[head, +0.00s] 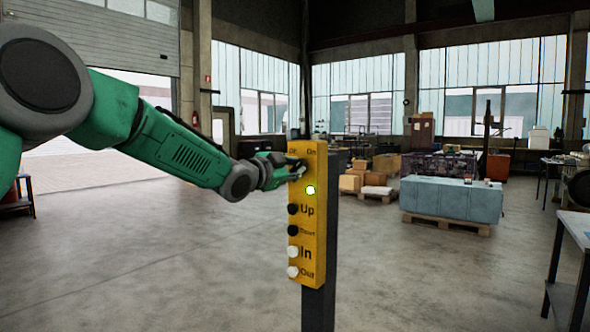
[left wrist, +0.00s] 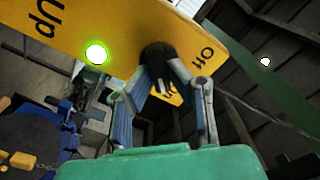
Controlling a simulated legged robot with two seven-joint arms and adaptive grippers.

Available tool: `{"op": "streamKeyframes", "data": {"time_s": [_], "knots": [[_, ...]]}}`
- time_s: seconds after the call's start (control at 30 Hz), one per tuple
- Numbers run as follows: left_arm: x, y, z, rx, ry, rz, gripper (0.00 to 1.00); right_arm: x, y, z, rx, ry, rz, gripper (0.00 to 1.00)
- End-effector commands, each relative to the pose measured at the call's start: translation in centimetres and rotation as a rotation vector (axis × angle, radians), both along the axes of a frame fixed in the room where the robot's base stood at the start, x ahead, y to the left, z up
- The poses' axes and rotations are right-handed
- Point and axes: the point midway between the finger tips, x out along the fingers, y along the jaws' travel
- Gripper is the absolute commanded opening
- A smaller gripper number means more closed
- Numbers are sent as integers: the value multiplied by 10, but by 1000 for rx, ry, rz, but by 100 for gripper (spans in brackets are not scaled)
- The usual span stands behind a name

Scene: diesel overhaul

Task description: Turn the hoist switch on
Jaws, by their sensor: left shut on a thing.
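The yellow hoist control box (head: 309,232) stands upright on a dark post, with Off and On marked at its top. A small green lamp (head: 310,190) glows below the switch; it also glows in the left wrist view (left wrist: 96,54). My left gripper (head: 294,168) reaches the top of the box from the left. In the left wrist view its two fingers (left wrist: 165,78) are shut on the black switch knob (left wrist: 157,54), one on each side. The fingers partly hide the knob, so I cannot tell which mark it points to. My right gripper is out of view.
Black Up and Down buttons and white In and Out buttons (head: 292,252) sit below the lamp. A dark post (head: 319,285) carries the box. A blue-grey block (head: 450,199) on a pallet and a table (head: 575,225) stand to the right. The floor around the post is clear.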

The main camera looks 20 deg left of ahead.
Motion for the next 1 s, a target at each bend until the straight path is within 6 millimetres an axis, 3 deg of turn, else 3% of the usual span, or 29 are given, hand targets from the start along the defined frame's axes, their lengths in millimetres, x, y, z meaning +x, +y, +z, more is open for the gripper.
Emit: {"op": "streamKeyframes", "data": {"time_s": [0.03, 0.37, 0.4, 0.43, 0.47, 0.83, 1.0], "knots": [[0, 0, -11, 8, 19, 2, 0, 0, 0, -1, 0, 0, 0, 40], [0, 1, -10, 9, 18, 1, 0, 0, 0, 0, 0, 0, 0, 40], [0, 0, -10, 9, 18, 1, 22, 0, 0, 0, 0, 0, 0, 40], [0, 0, -10, 9, 18, 1, 32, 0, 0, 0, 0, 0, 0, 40], [0, 0, -10, 7, 18, 2, 34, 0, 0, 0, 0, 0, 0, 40], [-6, 2, -1, 4, 2, 1, 34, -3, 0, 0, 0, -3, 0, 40], [-26, 9, -1, 5, 4, 1, 34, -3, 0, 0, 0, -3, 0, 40]]}}
